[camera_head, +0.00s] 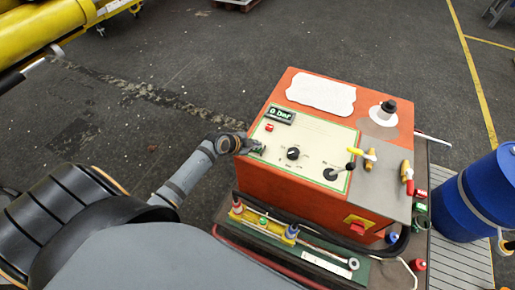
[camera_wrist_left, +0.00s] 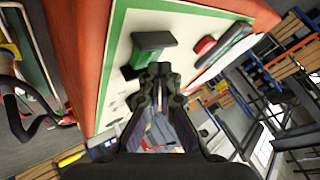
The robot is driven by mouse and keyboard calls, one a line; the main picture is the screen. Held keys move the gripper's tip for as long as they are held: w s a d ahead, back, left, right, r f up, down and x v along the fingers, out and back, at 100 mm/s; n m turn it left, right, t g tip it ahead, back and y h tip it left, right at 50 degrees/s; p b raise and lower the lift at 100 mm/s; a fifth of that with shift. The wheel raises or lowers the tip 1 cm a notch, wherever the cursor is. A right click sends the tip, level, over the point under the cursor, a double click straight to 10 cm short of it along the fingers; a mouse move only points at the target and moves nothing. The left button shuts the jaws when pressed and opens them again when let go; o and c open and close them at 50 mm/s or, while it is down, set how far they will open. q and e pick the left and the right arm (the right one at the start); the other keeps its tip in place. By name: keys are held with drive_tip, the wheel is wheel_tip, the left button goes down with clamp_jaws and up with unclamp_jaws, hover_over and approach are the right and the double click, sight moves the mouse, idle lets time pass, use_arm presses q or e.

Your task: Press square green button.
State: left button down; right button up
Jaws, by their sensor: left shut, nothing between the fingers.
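The square green button (camera_head: 259,150) sits on the left part of the cream panel (camera_head: 315,150) of an orange control box. In the left wrist view the green button (camera_wrist_left: 153,41) stands out from the panel, just beyond my fingertips. My left gripper (camera_head: 246,144) is shut and empty, its tips at the panel's left edge by the button. The left wrist view shows the closed fingers (camera_wrist_left: 160,70) very near the button's lower edge; I cannot tell whether they touch it. My right gripper is in neither view.
A red button (camera_head: 269,128) and a "0 bar" display (camera_head: 280,115) lie above the green button. A black knob (camera_head: 293,153) and a joystick (camera_head: 331,174) are to its right. A blue barrel (camera_head: 480,195) is beside the box.

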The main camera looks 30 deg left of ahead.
use_arm(q)
drive_tip(key=shift+f+b, duration=0.4)
drive_tip(key=shift+f, duration=0.1)
idle(0.6)
drive_tip(key=shift+r+p, duration=0.8)
drive_tip(key=shift+r, duration=0.15)
wheel_tip(320, 180, up, 5)
drive_tip(key=p, duration=0.4)
drive_tip(key=shift+r, duration=0.1)
idle(0.4)
